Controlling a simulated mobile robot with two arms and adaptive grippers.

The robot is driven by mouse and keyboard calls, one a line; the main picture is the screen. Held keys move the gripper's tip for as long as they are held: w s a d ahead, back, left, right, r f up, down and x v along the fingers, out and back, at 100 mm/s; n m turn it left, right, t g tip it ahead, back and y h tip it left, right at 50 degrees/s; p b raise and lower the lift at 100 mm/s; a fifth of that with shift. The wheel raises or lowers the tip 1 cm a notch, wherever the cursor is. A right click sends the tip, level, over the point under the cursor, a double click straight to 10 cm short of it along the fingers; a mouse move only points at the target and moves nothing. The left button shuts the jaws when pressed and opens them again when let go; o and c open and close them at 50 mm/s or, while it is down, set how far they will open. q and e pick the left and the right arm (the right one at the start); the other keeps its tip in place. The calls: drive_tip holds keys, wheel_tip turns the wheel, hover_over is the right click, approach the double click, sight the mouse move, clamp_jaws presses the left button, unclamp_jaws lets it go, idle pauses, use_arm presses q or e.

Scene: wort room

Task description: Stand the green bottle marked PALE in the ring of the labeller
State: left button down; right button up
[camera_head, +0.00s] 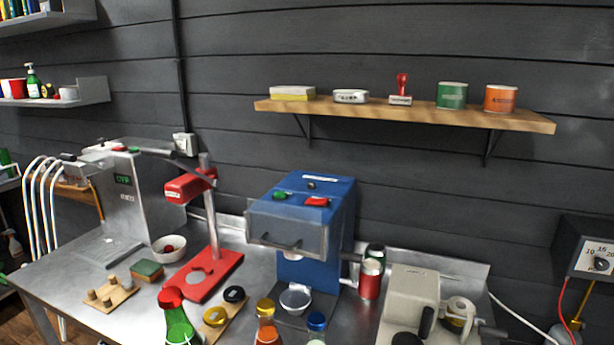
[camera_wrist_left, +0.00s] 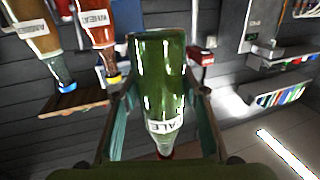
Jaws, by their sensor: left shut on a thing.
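The green bottle (camera_wrist_left: 158,75) is gripped in the left wrist view. My left gripper (camera_wrist_left: 165,95) is shut on the bottle, one finger along each side. The cream machine (camera_head: 411,292) with a roll at its side, at right on the bench, looks like the labeller. Its ring is not clearly visible. My right gripper is in neither view.
A red stand press (camera_head: 214,272), a blue machine (camera_head: 330,215) and a red can (camera_head: 370,280) stand on the steel bench (camera_head: 70,275). Orange (camera_head: 267,331) and blue-capped (camera_head: 316,322) bottles show at the front edge. A wooden shelf (camera_head: 400,112) hangs above.

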use_arm(q)
drive_tip(key=shift+d+n+y, duration=0.35)
drive_tip(key=shift+n+y, duration=0.05)
drive_tip(key=shift+y, duration=0.2)
drive_tip(key=shift+f, duration=0.15)
drive_tip(key=shift+s+f, duration=0.2)
drive_tip(key=shift+s, duration=0.15)
drive_tip(key=s+f, duration=0.2)
drive_tip(key=s, duration=0.5)
drive_tip(key=shift+s+f, duration=0.15)
drive_tip(key=shift+f, duration=0.05)
